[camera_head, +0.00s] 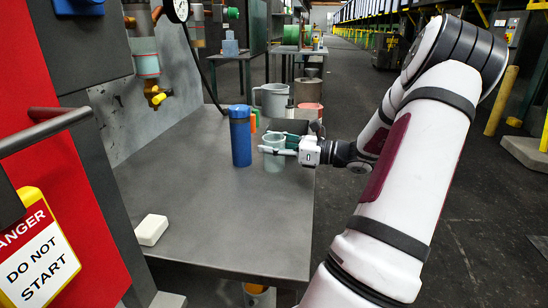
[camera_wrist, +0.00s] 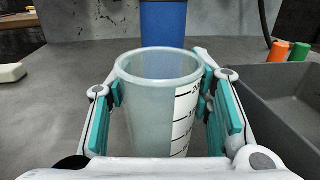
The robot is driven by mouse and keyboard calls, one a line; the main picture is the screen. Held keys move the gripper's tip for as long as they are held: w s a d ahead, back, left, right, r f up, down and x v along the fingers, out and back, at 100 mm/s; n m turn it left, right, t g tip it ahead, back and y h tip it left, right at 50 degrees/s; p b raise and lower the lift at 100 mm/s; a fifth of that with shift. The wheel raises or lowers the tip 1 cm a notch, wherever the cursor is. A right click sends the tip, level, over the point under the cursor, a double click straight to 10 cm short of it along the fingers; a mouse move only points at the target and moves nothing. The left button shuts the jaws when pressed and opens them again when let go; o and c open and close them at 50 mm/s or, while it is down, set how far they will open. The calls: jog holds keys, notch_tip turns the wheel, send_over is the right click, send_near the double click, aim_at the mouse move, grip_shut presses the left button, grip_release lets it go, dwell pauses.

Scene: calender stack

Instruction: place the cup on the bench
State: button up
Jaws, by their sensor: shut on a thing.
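The cup is a translucent pale green measuring cup (camera_wrist: 150,110) with a white scale on its side. In the wrist view it stands upright between the two teal finger pads of my gripper (camera_wrist: 162,115), which is shut on it. In the head view the cup (camera_head: 274,158) is at the right part of the grey bench (camera_head: 215,225), with my gripper (camera_head: 280,150) reaching it from the right. I cannot tell whether the cup's base touches the bench top, as the fingers hide its lower part in the wrist view.
A blue bottle (camera_head: 240,137) stands just left of the cup. A grey tray (camera_wrist: 285,95) lies beside it. A grey jug (camera_head: 270,99) and a reddish container (camera_head: 308,113) are behind. A white block (camera_head: 151,229) lies at the front left. The bench's front middle is clear.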

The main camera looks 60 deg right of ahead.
jog(key=shift+r, duration=0.5)
jog(key=s+a+r+p, duration=0.4)
jog(key=s+a+p, duration=0.3)
jog(key=s, duration=0.7)
jog(key=w+a+b, duration=0.4)
jog(key=w+a, duration=0.3)
jog(key=w, duration=0.5)
jog(key=w+a+b, duration=0.4)
jog(key=w+a, duration=0.3)
jog(key=w, duration=0.5)
jog(key=shift+w+d+f+b, duration=0.65)
jog(key=shift+w+f+b, duration=0.25)
jog(key=shift+w, duration=1.65)
jog(key=shift+w+d+f+b, duration=0.7)
jog(key=shift+w+b, duration=0.25)
jog(key=shift+w, duration=1.65)
jog(key=shift+w+d+f+b, duration=0.7)
jog(key=shift+w+b, duration=0.25)
jog(key=shift+w, duration=1.6)
jog(key=shift+f, duration=0.1)
